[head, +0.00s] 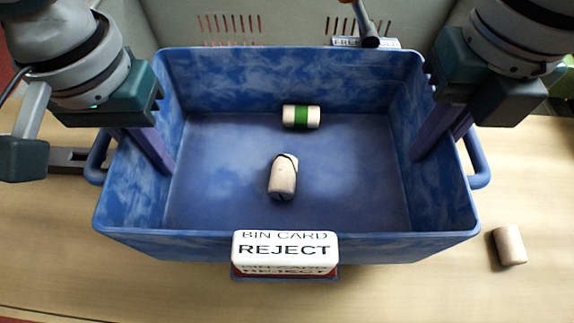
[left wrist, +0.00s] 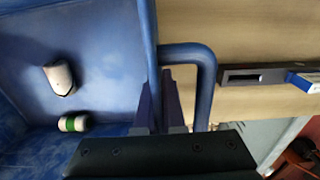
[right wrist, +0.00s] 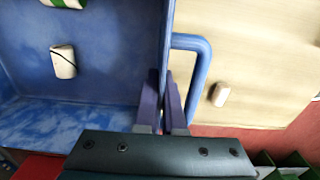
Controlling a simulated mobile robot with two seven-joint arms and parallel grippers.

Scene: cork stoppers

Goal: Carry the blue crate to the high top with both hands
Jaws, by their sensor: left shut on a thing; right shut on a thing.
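The blue crate (head: 240,205) stands in the middle of the head view, over a wooden top, with a REJECT bin card (head: 285,250) on its front wall. Inside lie a cork with a green band (head: 302,116) and a plain cork with a dark line (head: 283,177). My left gripper (head: 150,150) is shut on the crate's left wall, beside the handle; the left wrist view shows the fingers around the wall (left wrist: 160,100). My right gripper (head: 437,140) is shut on the right wall, by the other handle; its fingers show in the right wrist view (right wrist: 162,100). Whether the crate touches the top is unclear.
A loose cork (head: 509,245) lies on the wooden top (head: 530,185) right of the crate. A dark flat object (head: 70,158) lies left of the crate. A slotted pale panel and a hammer-like tool (head: 367,25) are behind it.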

